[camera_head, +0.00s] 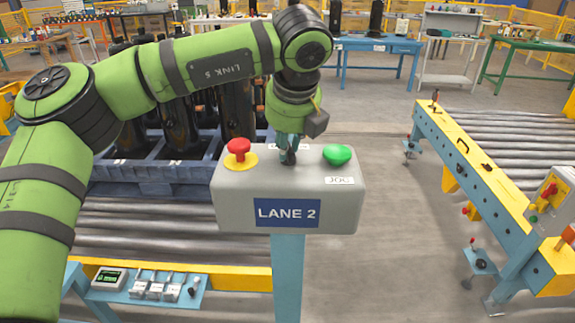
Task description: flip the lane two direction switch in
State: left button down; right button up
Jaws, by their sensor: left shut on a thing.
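The lane two control box (230,200) is grey with a blue "LANE 2" label and stands on a blue post in the middle of the view. A red mushroom button (238,147) on a yellow ring sits at the left of its top, and a green button (337,153) at the right above a "JOG" label. My left gripper (288,157) points down between them and is shut on the direction switch. The gripper covers most of the switch, so its setting cannot be told. My right gripper is not in view.
Behind the box, a blue pallet (150,178) carries several black compressors. A roller conveyor (130,225) runs below it at left, with a small blue shelf of controls in front. A yellow-edged conveyor (470,160) stands at right. Open floor lies between.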

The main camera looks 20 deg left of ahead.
pick_arm(q)
jog(key=m+b, duration=0.1)
jog(key=m+h+b, duration=0.1)
jog(key=m, duration=0.1)
jog(key=shift+a+f+b, duration=0.1)
jog(key=shift+f+b, duration=0.25)
jog(key=shift+b, duration=0.05)
jog(key=shift+m+h+b, duration=0.4)
jog(key=shift+m+b, duration=0.1)
jog(key=shift+m, duration=0.3)
jog(key=shift+a+r+m+h+b, duration=0.15)
jog(key=shift+m+h+b, duration=0.15)
jog(key=shift+m, duration=0.7)
jog(key=shift+w+r+m+h, duration=0.15)
jog(key=shift+m+h, duration=0.35)
jog(key=shift+m, duration=0.7)
jog(key=shift+m+h+p, duration=0.3)
jog(key=shift+m+h, duration=0.2)
jog(key=shift+m, duration=1)
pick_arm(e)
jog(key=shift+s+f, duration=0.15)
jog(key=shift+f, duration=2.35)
pick_arm(q)
jog(key=c, duration=1.1)
grip_release()
jog(key=shift+w, duration=0.1)
